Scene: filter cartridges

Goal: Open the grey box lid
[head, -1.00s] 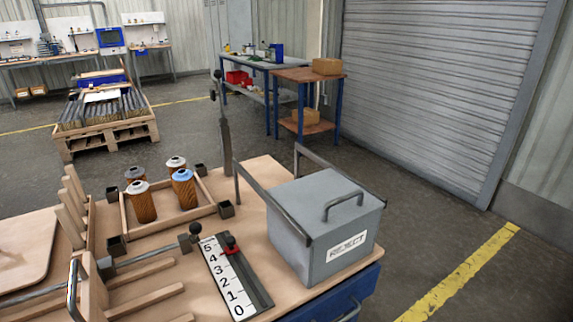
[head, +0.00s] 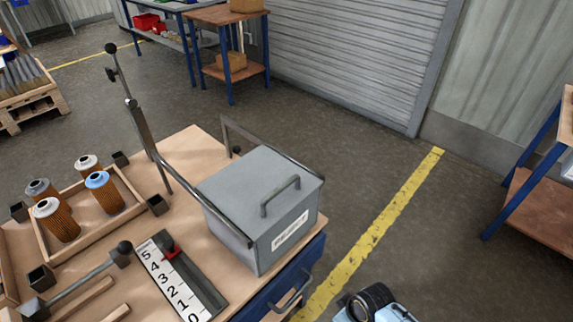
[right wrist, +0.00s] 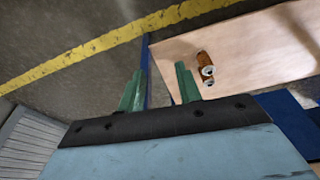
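The grey box (head: 225,237) stands on the near right part of the wooden bench, with a white label on its front. Its grey lid (head: 245,180) is shut and carries a raised bar handle (head: 280,193). A metal rail frame runs around the box's upper part. My right gripper (right wrist: 158,85) shows in the right wrist view with two green fingers apart and nothing between them. In the head view only a blue and black part of my right arm shows at the bottom edge, right of the bench. My left gripper is not in view.
A wooden tray (head: 124,178) holds several filter cartridges left of the box. Open floor lies right of the bench, crossed by a yellow line (head: 385,215).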

